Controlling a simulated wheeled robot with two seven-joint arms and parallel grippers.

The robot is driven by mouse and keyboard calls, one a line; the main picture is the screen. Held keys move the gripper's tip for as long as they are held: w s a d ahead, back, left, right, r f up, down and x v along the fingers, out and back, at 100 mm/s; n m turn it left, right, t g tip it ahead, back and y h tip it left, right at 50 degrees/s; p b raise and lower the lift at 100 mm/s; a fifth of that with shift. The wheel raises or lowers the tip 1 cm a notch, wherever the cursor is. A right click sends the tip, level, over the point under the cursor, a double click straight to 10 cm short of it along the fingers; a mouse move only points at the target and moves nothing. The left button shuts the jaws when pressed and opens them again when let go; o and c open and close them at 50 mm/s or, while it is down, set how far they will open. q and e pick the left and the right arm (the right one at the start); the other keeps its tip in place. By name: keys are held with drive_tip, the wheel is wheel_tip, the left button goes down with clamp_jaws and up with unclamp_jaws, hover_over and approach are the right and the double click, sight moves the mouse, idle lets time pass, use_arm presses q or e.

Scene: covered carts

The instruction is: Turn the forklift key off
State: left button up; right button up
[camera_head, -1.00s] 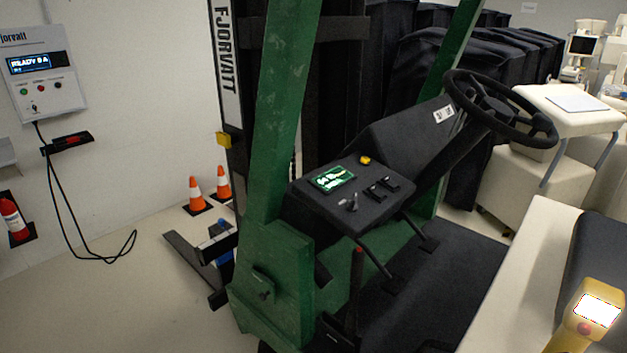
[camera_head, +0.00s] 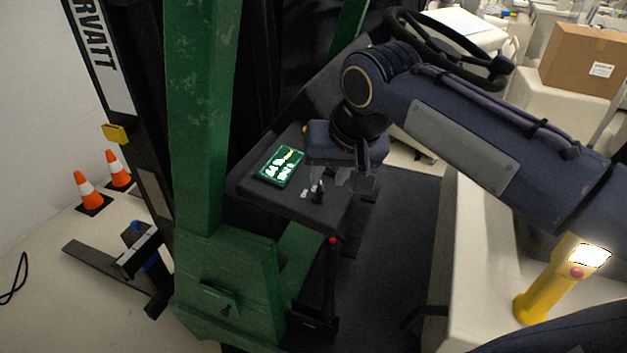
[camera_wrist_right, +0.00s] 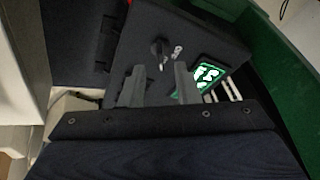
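The forklift's dark control panel (camera_head: 262,190) holds a small black key switch (camera_head: 318,191) with pale marks beside it. The key (camera_wrist_right: 160,50) also shows in the right wrist view, beyond and between the fingertips. My right gripper (camera_head: 356,180) is over the panel, just right of the key. In the right wrist view the gripper (camera_wrist_right: 158,77) has its two grey fingers apart with nothing between them, and it does not appear to touch the key. The exact turn of the key is too small to tell. My left gripper is out of view.
A lit green display (camera_head: 281,166) lies left of the key. A green mast post (camera_head: 203,120) stands left of the panel. A red-tipped lever (camera_head: 332,241) rises in front. The steering wheel (camera_head: 420,30) is behind my right arm. A yellow handheld device (camera_head: 540,292) stands at the right.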

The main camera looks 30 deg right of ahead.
sight(322, 187)
drive_tip(key=shift+x, duration=2.3)
drive_tip(key=shift+c, duration=0.4)
clamp_jaws()
